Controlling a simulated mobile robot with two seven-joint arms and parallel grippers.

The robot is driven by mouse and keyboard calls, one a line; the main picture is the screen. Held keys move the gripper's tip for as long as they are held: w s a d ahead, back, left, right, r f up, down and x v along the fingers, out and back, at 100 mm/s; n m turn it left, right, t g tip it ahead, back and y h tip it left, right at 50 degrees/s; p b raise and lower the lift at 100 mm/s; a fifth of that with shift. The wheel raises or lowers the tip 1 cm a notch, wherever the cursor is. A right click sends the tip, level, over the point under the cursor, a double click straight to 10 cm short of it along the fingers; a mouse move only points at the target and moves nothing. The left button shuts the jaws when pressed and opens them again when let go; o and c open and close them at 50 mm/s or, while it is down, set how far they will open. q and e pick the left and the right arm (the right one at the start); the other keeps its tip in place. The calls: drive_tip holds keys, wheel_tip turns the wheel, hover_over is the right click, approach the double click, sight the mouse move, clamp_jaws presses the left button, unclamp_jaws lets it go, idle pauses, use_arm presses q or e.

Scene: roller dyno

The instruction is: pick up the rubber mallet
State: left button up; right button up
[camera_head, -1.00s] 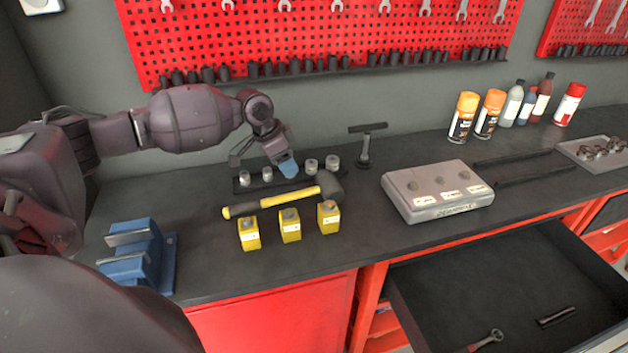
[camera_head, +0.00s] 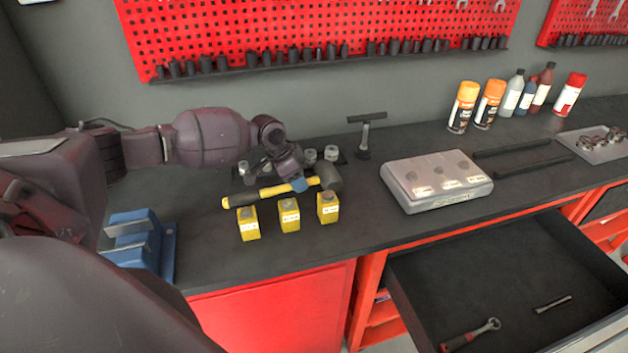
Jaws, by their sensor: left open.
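The rubber mallet lies on the dark workbench, with a yellow and black handle (camera_head: 265,192) and a black head (camera_head: 328,175) at its right end. My left gripper (camera_head: 275,182) is open, above and at the handle near the head. Its blue fingertip overlaps the handle in the picture; whether it touches cannot be told. The gripper hides part of the handle. My right gripper is not in view.
Yellow boxes (camera_head: 289,217) stand just in front of the mallet. Metal sockets (camera_head: 331,153) stand behind it. A T-handle tool (camera_head: 365,135) and a grey box (camera_head: 437,180) are to the right. A blue vise-like block (camera_head: 140,245) is left. An open drawer (camera_head: 510,270) juts out below.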

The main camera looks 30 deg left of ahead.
use_arm(q)
drive_tip(key=shift+x, duration=0.85)
drive_tip(key=shift+r, duration=0.1)
clamp_jaws()
